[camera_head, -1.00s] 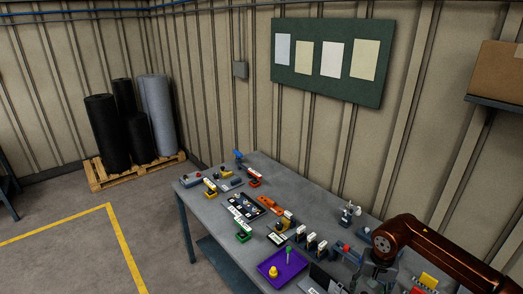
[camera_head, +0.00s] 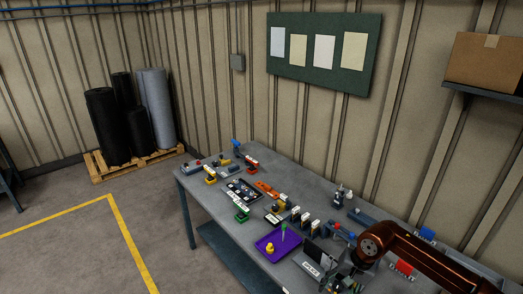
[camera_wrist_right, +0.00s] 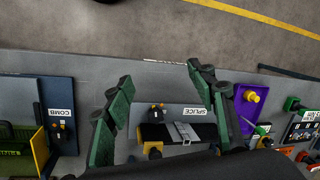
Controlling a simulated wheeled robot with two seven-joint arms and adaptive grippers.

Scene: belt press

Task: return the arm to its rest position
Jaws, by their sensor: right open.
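My right arm (camera_head: 425,258), copper-coloured, comes in from the lower right in the head view and reaches over the near right part of the workbench (camera_head: 205,205). My right gripper (camera_wrist_right: 160,76) shows in the right wrist view with its two green and black fingers spread apart and nothing between them. Beyond the fingers is a device labelled SPLICE (camera_wrist_right: 180,112), which also shows in the head view (camera_head: 312,268). I cannot judge the gap between fingers and device. My left gripper is not in view.
A purple tray (camera_wrist_right: 240,109) with a yellow piece lies right of the fingers in the wrist view. A COMB plate (camera_wrist_right: 58,95) lies left. Several small tools crowd the bench. A shelf box (camera_head: 485,62) hangs at right. The floor (camera_head: 60,260) at left is clear.

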